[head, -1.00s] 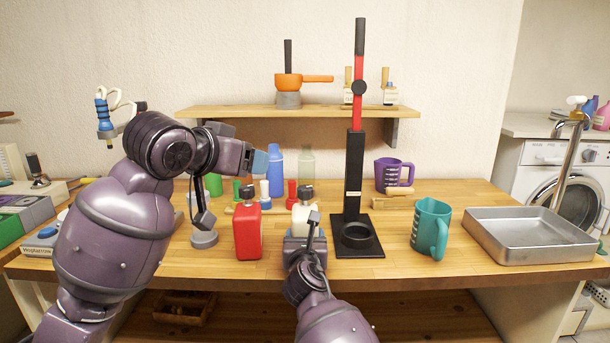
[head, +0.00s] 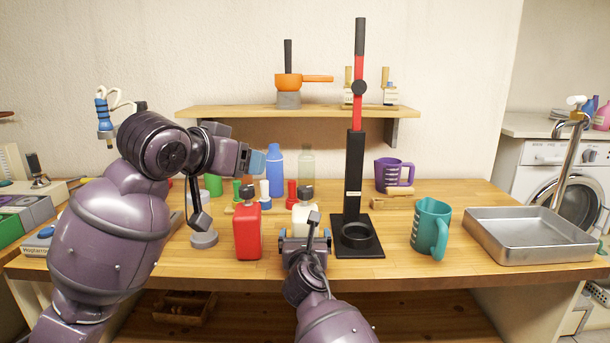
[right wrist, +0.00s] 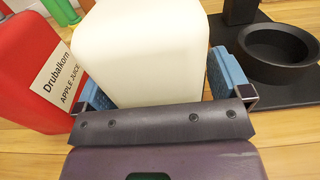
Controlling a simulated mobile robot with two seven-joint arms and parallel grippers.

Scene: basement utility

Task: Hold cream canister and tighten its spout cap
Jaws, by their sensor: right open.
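The cream canister (head: 302,218) stands upright on the workbench, a pale block with a dark cap (head: 306,192) on top. My right gripper (head: 306,233) is open at its near side and hides its lower part. In the right wrist view, the canister (right wrist: 145,50) is between the two blue finger pads of that gripper (right wrist: 160,85), with a gap at least on the right. My left gripper (head: 256,161) is in the air up and left of the canister, blue tips pointing right; its jaw gap cannot be made out.
A red apple juice canister (head: 247,232) stands close left of the cream one. A black press stand (head: 358,245) is close on the right. A teal mug (head: 427,228) and a metal tray (head: 525,240) are farther right. Several bottles, including a blue one (head: 276,168), stand behind.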

